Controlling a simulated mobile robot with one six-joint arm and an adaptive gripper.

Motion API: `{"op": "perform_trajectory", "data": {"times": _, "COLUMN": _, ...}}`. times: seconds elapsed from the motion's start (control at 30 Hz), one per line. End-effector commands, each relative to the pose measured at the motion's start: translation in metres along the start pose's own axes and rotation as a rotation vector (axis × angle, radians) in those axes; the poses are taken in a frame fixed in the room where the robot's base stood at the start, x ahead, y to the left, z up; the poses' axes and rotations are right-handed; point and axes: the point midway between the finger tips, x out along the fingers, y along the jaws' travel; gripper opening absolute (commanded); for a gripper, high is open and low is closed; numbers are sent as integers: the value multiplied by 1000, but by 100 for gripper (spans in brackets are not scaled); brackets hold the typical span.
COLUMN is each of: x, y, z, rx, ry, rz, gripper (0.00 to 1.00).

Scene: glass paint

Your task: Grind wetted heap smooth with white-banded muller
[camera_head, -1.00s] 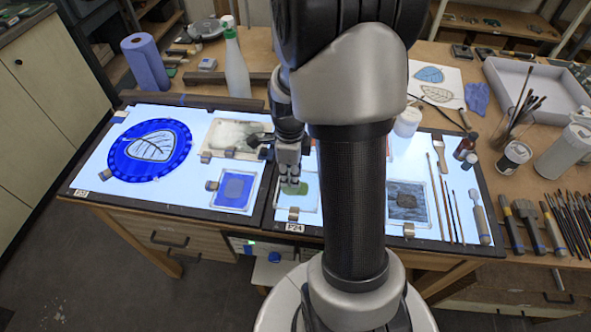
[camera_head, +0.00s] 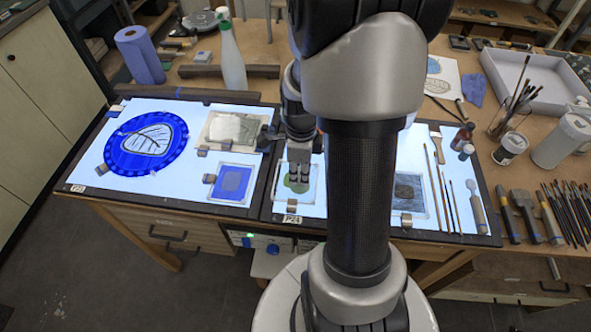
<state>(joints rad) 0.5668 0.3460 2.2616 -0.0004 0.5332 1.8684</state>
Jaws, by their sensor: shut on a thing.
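My gripper (camera_head: 299,176) points down over a small glass plate (camera_head: 313,201) on the lit table, left of my arm column. It is shut on a small tool, taken as the muller. The tool is mostly hidden by the fingers, and no white band can be made out. The tool's lower end is at or just above a green paint patch (camera_head: 290,187) on the plate; contact cannot be told. The green shows around the fingertips, and its texture is too small to judge.
A blue-paint plate (camera_head: 233,182) and a pale plate (camera_head: 231,130) lie to the left, beside a blue leaf roundel (camera_head: 121,151). A dark-grey plate (camera_head: 407,205), brushes (camera_head: 447,200) and bottles (camera_head: 461,137) are to the right. A metal clip (camera_head: 292,207) holds the green plate's front edge.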

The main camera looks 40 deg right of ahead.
Motion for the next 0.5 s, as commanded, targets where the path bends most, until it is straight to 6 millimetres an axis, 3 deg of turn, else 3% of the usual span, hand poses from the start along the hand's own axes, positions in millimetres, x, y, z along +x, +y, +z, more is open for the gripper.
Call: {"op": "perform_trajectory", "data": {"times": 0.5, "x": 0, "y": -14, "z": -9, "rx": 0, "ry": 1, "rz": 1, "gripper": 0}}
